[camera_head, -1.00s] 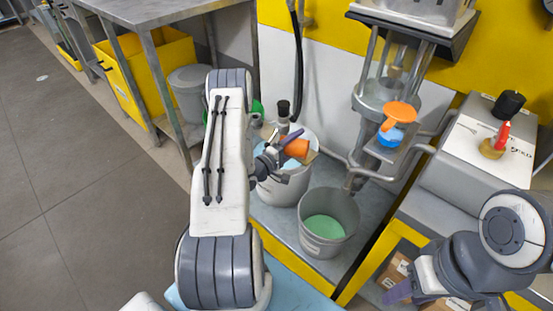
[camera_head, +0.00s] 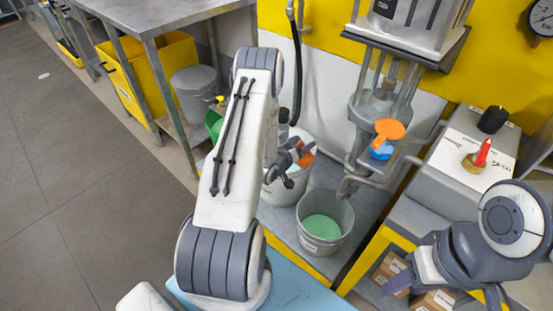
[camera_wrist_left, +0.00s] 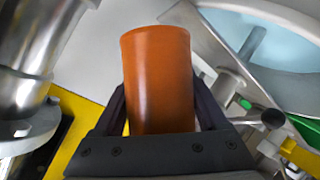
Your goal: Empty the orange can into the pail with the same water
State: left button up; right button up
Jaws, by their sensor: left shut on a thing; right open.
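My left gripper (camera_head: 292,155) is shut on the orange can (camera_head: 306,160), over the right rim side of the rear grey pail (camera_head: 284,192). In the left wrist view the can (camera_wrist_left: 160,85) stands between the two dark fingers; its inside is not visible. The rear pail is partly hidden by my left arm. A second grey pail (camera_head: 322,243), with green liquid in it, stands just in front and to the right. A light blue surface (camera_wrist_left: 282,45) shows at the upper right of the left wrist view. My right gripper (camera_head: 440,285) is open at the lower right, well away from both pails.
A machine with steel columns and an orange knob (camera_head: 389,128) stands behind the pails. A grey box with a red-handled valve (camera_head: 482,155) is to the right. Cardboard boxes (camera_head: 390,268) sit on the shelf below. A metal table (camera_head: 150,14) is at upper left.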

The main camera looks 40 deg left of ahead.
aim_at(312, 155)
pick_arm(q)
jog(key=shift+w+d+f+m+y+b, duration=0.2)
jog(key=shift+d+m+y+b, duration=0.1)
jog(key=shift+d+m+b, duration=0.15)
jog(key=shift+w+d+m+g+y+p, duration=0.15)
jog(key=shift+d+m+g+y+p, duration=0.1)
jog(key=shift+d+g+y+p, duration=0.1)
jog(key=shift+w+d+r+m+p, duration=0.1)
jog(key=shift+d+r+m+p, duration=0.15)
jog(key=shift+r+m+p, duration=0.1)
jog(key=shift+w+d+f+m+g+y+b, duration=0.15)
jog(key=shift+d+f+m+g+y+b, duration=0.25)
jog(key=shift+f+m+y, duration=0.2)
jog(key=shift+w+d+f+m+g+y, duration=0.15)
jog(key=shift+d+f+m+g+y, duration=0.15)
jog(key=shift+m+y, duration=0.3)
jog(key=shift+d, duration=0.1)
